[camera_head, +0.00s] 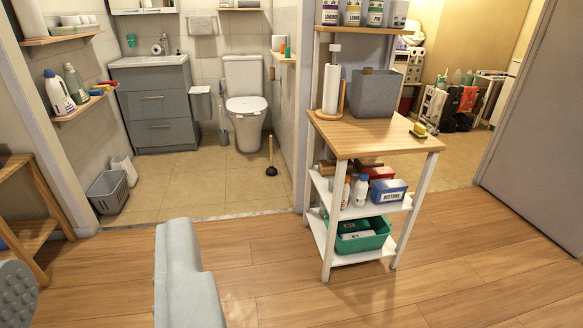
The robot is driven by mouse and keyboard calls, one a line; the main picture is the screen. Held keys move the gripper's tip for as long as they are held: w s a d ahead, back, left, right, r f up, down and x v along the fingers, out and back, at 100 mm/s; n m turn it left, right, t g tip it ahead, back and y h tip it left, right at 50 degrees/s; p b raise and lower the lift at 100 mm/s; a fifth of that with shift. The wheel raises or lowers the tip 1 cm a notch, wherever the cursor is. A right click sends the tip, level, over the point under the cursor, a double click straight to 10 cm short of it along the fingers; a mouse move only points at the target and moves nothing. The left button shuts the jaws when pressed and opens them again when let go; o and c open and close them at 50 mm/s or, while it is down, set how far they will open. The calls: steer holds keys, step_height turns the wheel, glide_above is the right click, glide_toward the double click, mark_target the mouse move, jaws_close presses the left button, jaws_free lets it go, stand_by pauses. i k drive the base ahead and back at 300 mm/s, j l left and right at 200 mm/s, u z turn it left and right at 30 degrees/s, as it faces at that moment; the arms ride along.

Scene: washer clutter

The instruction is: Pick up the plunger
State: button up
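The plunger (271,170) stands upright on the tiled bathroom floor, right of the toilet. It has a dark rubber cup and a thin light wooden handle. My gripper (98,290) shows as two pale grey fingers at the lower left, cut off by the picture's edge. They are wide apart with only floor showing between them, so it looks open and empty. It is far from the plunger, on the near side of the doorway.
A toilet (245,112) stands behind the plunger, with a grey cabinet (153,108) to its left. A grey basket (108,192) sits at the bathroom's left. A shelf cart (385,140) stands right of the doorway. A wooden rack (40,215) is at left. The doorway floor is clear.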

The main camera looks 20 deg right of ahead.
mark_target(271, 170)
steer(key=i+z, duration=0.35)
steer(key=i+j+z, duration=0.15)
steer(key=i+z, duration=0.15)
steer(key=i+j+z, duration=0.1)
steer(key=i+j, duration=0.2)
steer(key=i, duration=0.25)
steer(key=i+j+z, duration=0.15)
steer(key=i+j, duration=0.15)
steer(key=i, duration=0.25)
steer(key=i+j+z, duration=0.1)
steer(key=i+j, duration=0.75)
steer(key=i, duration=0.15)
steer(key=i+j, duration=0.4)
steer(key=i, duration=0.2)
